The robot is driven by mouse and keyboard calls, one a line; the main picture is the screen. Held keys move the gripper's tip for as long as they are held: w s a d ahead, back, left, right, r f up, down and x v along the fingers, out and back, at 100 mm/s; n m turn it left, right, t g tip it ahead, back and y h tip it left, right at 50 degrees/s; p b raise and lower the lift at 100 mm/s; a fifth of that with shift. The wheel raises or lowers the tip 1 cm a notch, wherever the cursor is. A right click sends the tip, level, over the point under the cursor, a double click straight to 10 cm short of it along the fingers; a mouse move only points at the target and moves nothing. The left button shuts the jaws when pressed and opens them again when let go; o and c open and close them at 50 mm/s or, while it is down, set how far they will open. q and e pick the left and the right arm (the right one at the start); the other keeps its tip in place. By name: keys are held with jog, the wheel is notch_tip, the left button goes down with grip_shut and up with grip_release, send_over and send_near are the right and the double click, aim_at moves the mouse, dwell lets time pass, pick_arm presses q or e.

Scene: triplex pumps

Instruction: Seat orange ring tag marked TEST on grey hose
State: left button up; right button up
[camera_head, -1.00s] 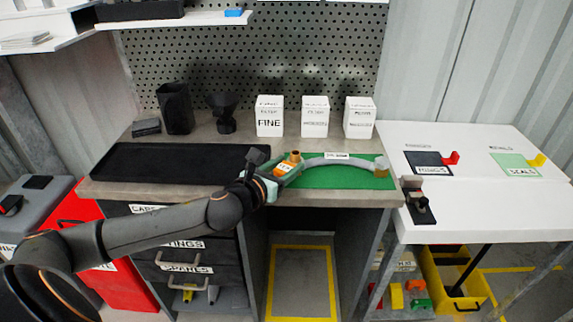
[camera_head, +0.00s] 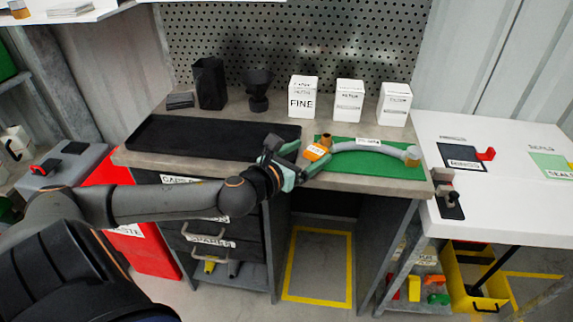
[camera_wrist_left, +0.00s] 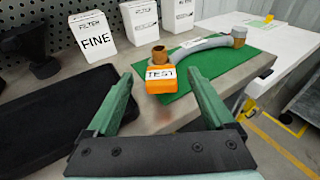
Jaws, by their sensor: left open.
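The grey hose (camera_head: 368,147) lies curved on the green mat (camera_head: 400,172), with a brown fitting at each end. The orange tag (camera_head: 315,153) is at the hose's left end. In the left wrist view the tag (camera_wrist_left: 160,79) shows the word TEST and sits against the near side of the brown end fitting (camera_wrist_left: 159,55). I cannot tell whether its ring goes around the hose. My left gripper (camera_head: 295,162) is open and empty, just left of the tag, its green fingers pointing towards it. My right gripper is not in view.
A black tray (camera_head: 205,140) lies left of the mat. White filter boxes (camera_head: 349,101), a black funnel (camera_head: 257,90) and a black holder (camera_head: 209,83) stand behind. A white table (camera_head: 505,200) with labelled pads is at the right.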

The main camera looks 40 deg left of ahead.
pick_arm(q)
jog(key=s+r+p, duration=0.1)
jog(key=s+p, duration=0.1)
jog(key=s, duration=0.6)
jog(key=shift+s+d+r, duration=0.15)
jog(key=shift+s+r, duration=0.1)
jog(key=shift+r, duration=0.15)
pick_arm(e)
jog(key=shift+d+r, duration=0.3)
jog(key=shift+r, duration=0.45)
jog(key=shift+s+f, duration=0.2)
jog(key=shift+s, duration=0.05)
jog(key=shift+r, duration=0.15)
